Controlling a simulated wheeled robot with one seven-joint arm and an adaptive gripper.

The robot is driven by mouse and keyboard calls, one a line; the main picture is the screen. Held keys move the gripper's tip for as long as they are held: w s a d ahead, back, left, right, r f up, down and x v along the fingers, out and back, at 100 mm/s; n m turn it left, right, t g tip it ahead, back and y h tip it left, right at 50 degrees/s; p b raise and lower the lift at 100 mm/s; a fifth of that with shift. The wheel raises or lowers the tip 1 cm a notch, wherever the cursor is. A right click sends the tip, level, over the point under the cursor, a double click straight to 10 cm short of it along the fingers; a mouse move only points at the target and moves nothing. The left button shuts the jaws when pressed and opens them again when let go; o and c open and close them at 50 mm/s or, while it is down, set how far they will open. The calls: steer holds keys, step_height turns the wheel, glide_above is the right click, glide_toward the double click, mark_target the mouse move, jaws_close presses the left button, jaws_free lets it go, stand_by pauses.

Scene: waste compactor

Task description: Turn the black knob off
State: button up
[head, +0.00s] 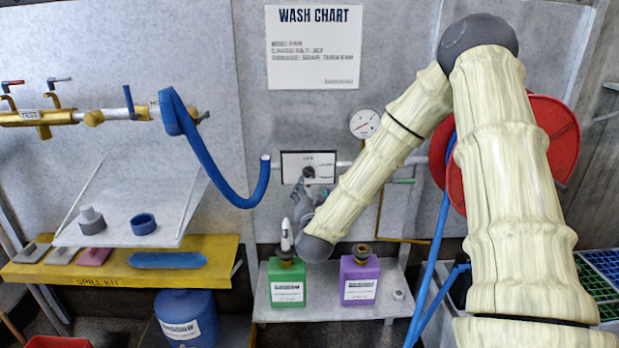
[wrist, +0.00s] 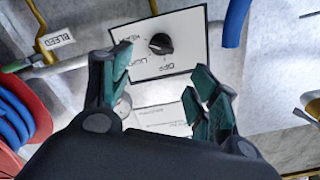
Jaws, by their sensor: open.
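The black knob (wrist: 160,44) sits on a white panel (wrist: 190,28) with a dark border. In the head view my gripper (head: 309,181) is in front of the lower part of the panel (head: 290,160). The knob is hard to separate from the fingertips there.
A pressure gauge (head: 364,123) and red hose reel (head: 556,137) are right of the panel. A blue hose (head: 215,170) hangs at left. A green bottle (head: 287,283) and purple bottle (head: 359,279) stand on the shelf below. A wash chart (head: 313,47) is above.

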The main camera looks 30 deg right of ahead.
mark_target(310, 176)
steer(key=p+x, duration=0.1)
steer(key=x, duration=0.9)
steer(key=shift+w+p, duration=0.2)
steer(key=shift+p, duration=0.1)
steer(key=shift+c, duration=0.2)
steer(key=c, duration=1)
